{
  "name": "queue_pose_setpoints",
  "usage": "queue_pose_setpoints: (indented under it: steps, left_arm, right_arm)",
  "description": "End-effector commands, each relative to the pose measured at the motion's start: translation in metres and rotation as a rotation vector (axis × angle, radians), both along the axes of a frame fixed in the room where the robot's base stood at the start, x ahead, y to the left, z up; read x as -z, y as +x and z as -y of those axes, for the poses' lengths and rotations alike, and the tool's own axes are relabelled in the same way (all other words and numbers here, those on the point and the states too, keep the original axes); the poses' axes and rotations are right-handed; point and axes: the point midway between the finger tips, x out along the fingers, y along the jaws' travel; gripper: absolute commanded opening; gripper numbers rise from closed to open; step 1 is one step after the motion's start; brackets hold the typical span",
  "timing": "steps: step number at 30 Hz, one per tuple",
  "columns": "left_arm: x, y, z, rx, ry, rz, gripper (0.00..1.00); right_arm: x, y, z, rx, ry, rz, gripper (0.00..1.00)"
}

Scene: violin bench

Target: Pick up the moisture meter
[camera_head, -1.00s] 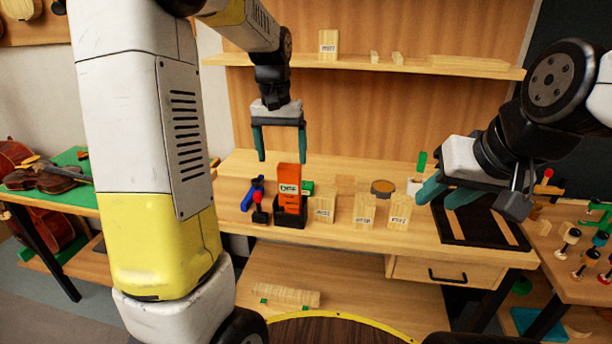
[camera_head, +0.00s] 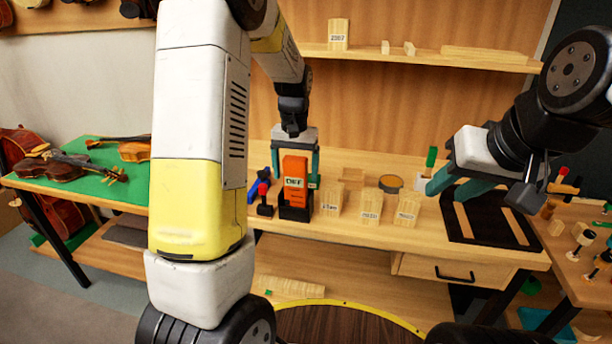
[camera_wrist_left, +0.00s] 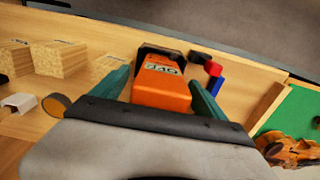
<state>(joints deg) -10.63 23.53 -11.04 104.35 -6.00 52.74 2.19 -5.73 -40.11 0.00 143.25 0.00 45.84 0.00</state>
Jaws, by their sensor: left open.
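The moisture meter (camera_head: 295,182) is an orange block with a display, standing upright in a black holder (camera_head: 295,213) on the bench. It also shows in the left wrist view (camera_wrist_left: 162,88), between the teal fingers. My left gripper (camera_head: 294,180) is open, with its fingers pointing down on either side of the meter's upper part. In the wrist view a gap shows between the meter and the right finger; contact on the left side cannot be told. My right gripper (camera_head: 446,188) is over the bench's right part, its fingers apart with nothing seen between them.
Wooden blocks with labels (camera_head: 369,205) stand right of the holder. A black tray (camera_head: 462,229) lies at the bench's right. A shelf (camera_head: 430,60) runs above the back.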

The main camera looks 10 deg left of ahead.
Motion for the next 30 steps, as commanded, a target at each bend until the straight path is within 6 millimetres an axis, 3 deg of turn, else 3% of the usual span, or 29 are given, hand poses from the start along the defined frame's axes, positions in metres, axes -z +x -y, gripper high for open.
queue_pose_setpoints:
  steps: [4, 16, 24, 30]
  left_arm:
    - [0.0, 0.0, 0.0, 0.0, 0.0, 0.0, 0.84]
    - [-0.001, 0.0, 0.0, 0.0, 0.0, 0.001, 0.05]
    - [-0.005, 0.001, 0.0, 0.0, 0.0, 0.003, 0.05]
    - [-0.037, 0.002, 0.0, 0.0, 0.0, 0.007, 0.05]
  right_arm:
    - [0.0, 0.0, 0.0, 0.0, 0.0, 0.0, 0.36]
    - [0.0, 0.0, 0.0, 0.0, 0.0, 0.0, 0.36]
    - [0.0, 0.0, 0.0, 0.0, 0.0, 0.0, 0.36]
    - [0.0, 0.0, 0.0, 0.0, 0.0, 0.0, 0.36]
